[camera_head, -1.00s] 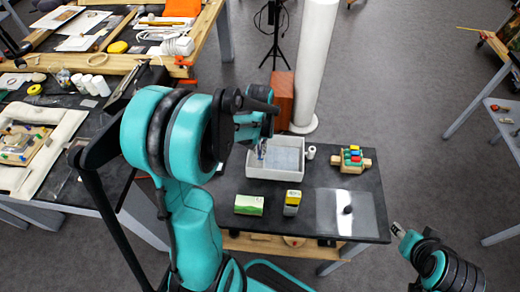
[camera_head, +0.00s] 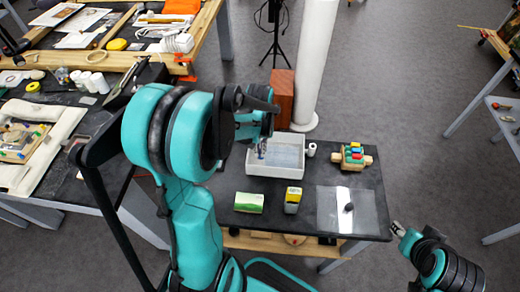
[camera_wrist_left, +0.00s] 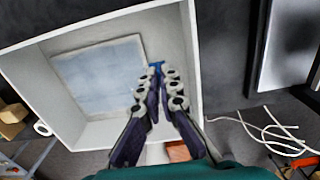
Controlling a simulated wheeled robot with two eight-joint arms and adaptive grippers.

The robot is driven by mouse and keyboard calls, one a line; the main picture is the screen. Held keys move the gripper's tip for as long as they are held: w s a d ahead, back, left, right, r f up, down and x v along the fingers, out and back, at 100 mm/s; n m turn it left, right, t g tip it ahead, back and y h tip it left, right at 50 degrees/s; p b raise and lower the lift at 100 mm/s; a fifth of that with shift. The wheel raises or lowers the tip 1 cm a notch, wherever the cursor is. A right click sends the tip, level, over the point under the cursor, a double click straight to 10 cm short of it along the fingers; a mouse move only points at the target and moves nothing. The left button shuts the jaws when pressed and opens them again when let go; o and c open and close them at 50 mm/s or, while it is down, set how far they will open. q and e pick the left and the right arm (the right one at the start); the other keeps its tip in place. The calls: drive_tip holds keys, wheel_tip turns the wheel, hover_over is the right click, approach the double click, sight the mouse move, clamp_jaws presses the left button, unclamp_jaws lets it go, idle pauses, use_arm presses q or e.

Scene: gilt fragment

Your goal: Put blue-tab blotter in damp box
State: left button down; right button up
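The damp box (camera_head: 262,171) is a white open tray at the back left of the dark table, with a pale blue-grey sheet on its floor; it also fills much of the left wrist view (camera_wrist_left: 190,12). My left gripper (camera_head: 261,151) is over the box. In the left wrist view, its fingers (camera_wrist_left: 165,75) are close together around a small blue piece (camera_wrist_left: 156,67), which looks like the tab of the blue-tab blotter; the rest of the blotter is hidden. My right gripper (camera_head: 397,228) is beyond the table's right edge, too small to read.
A wooden rack (camera_head: 354,162) with coloured tabs stands right of the box, a small white roll (camera_head: 311,150) between them. A green-and-white box (camera_head: 248,203), a yellow-topped container (camera_head: 293,200) and a clear sheet (camera_head: 365,212) with a dark object lie in front.

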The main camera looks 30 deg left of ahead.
use_arm(q)
drive_tip(key=c, duration=1.6)
unclamp_jaws()
drive_tip(key=shift+c, duration=0.2)
wheel_tip(320, 180, up, 12)
drive_tip(key=s+d+m+t, duration=0.5)
drive_tip(key=s+d+t, duration=0.2)
drive_tip(key=d, duration=0.5)
drive_tip(key=shift+s, duration=1.05)
